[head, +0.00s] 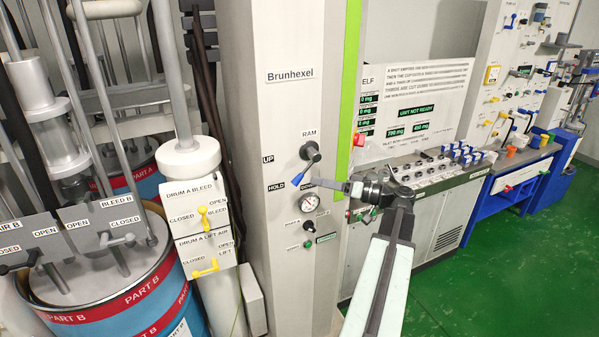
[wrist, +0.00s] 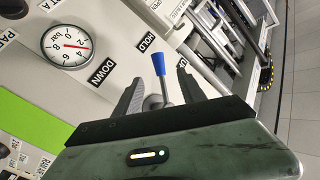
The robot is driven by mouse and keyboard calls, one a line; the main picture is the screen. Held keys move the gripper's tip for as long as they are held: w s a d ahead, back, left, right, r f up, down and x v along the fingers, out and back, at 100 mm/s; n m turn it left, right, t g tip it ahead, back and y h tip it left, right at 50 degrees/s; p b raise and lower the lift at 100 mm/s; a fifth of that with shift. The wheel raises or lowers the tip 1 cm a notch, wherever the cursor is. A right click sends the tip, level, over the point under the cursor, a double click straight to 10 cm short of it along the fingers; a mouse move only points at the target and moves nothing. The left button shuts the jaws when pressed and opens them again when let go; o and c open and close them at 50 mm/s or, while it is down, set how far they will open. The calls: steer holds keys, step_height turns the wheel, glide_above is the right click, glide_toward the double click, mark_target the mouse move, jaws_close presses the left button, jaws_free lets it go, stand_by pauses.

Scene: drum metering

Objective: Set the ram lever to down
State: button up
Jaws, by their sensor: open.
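The ram lever (head: 297,177) has a blue tip and hangs from a dark hub under the RAM label on the pale Brunhexel cabinet. It points down and left, nearest the HOLD label (head: 276,187). The DOWN label (head: 307,184) lies to its right, partly covered by my gripper. My gripper (head: 322,184) is open and reaches in from the right near the lever. In the wrist view the blue lever (wrist: 159,66) shows between the two spread fingers, with a gap on each side. No contact is visible there.
A pressure gauge (head: 309,202) sits just below the lever, with small knobs under it. Yellow drum A valves (head: 205,218) and a part B drum (head: 120,310) stand at left. A control console (head: 430,170) stands at right. The green floor at lower right is clear.

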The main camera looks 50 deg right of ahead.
mark_target(298, 177)
steer(key=x, duration=0.8)
steer(key=shift+a, duration=0.1)
jaws_close()
steer(key=shift+f, duration=0.1)
stand_by(1.1)
